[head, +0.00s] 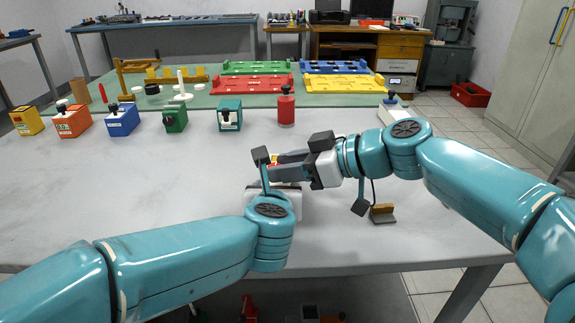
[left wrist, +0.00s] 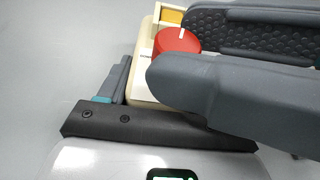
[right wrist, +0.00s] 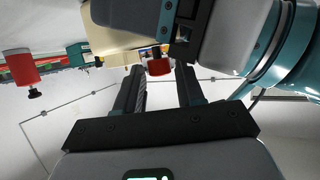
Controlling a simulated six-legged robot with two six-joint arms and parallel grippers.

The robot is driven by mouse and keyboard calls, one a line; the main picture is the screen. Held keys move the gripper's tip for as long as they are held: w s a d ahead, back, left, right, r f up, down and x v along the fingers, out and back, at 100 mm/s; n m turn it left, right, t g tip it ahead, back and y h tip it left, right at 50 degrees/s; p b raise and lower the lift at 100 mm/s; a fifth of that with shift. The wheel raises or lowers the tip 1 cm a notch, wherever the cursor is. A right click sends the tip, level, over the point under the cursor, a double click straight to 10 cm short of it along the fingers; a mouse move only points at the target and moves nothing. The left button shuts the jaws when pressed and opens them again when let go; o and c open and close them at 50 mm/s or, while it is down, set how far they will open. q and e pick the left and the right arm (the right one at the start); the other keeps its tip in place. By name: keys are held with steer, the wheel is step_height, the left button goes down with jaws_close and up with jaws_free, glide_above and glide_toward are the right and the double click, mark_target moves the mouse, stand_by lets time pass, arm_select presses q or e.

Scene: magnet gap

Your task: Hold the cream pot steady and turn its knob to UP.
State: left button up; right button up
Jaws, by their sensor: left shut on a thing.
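The cream pot (left wrist: 140,75) shows in the left wrist view, with a red knob (left wrist: 176,42) that has a white mark on top. In the head view the pot (head: 294,203) is mostly hidden behind my arms at the table's front. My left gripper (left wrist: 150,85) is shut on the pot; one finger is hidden. My right gripper (right wrist: 159,68) is open, its fingertips on either side of the red knob (right wrist: 158,67), with visible gaps. In the head view it reaches in from the right (head: 272,174).
Yellow, orange, blue (head: 122,120), green and teal boxes stand along the table's back, beside a red cylinder (head: 286,107). A small brown-and-grey piece (head: 382,213) lies right of the pot. Coloured trays lie on a green surface behind.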

jaws_close()
steer(key=m+t+h, duration=0.2)
steer(key=m+t, duration=0.1)
steer(key=shift+s+a, duration=0.2)
steer(key=shift+s, duration=0.2)
steer(key=shift+m+t+h, duration=0.5)
steer(key=shift+m+t, duration=0.4)
jaws_free()
steer(key=v, duration=1.2)
steer(key=shift+r, duration=0.1)
